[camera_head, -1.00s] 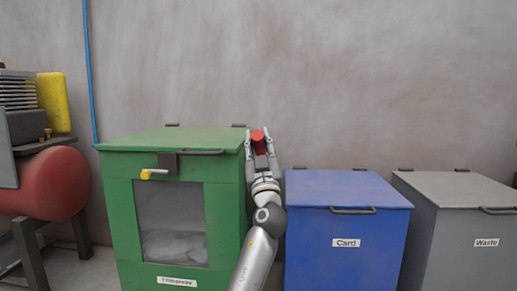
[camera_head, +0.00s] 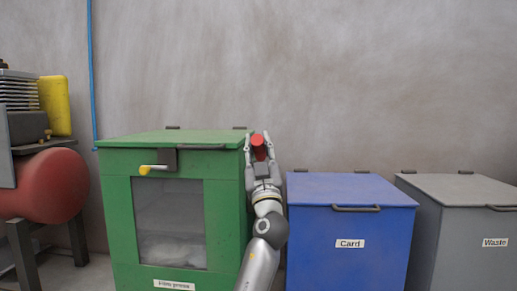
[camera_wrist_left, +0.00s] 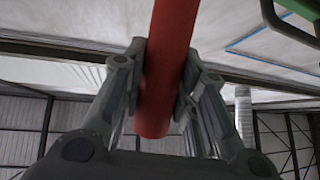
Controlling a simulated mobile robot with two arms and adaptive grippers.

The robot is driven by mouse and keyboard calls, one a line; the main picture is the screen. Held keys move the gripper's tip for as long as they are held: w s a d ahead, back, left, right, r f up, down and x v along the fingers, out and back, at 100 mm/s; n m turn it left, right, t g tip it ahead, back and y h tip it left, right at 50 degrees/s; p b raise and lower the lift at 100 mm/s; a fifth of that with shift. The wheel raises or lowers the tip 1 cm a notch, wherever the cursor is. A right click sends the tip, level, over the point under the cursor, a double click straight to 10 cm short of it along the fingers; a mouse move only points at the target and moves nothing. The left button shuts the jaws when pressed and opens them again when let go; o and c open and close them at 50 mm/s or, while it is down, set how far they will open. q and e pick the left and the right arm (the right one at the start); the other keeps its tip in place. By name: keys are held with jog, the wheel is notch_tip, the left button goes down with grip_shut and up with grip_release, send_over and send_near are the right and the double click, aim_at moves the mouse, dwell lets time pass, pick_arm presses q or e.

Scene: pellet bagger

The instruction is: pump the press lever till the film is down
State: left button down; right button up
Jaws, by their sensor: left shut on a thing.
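The green film press (camera_head: 120,215) stands at the left of the head view, its lid down, with a window (camera_head: 170,212) in its front. Pale film (camera_head: 172,250) lies low behind the window. My left gripper (camera_head: 259,147) is at the press's right side, shut on the red grip of the press lever (camera_head: 258,140). In the left wrist view the red grip (camera_wrist_left: 168,65) passes between the two fingers. The rest of the lever is hidden. My right gripper is not in view.
A blue card bin (camera_head: 320,240) stands just right of my left arm, with a grey waste bin (camera_head: 460,235) beyond it. A red tank machine (camera_head: 50,187) stands at the far left. A plain wall (camera_head: 330,80) is behind.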

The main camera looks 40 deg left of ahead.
pick_arm(q)
jog(key=c, duration=1.1)
grip_release()
jog(key=shift+c, duration=0.2)
jog(key=shift+d+f, duration=0.1)
jog(key=v, duration=1.1)
jog(key=shift+s+d+f, duration=0.2)
jog(key=shift+s+f, duration=0.05)
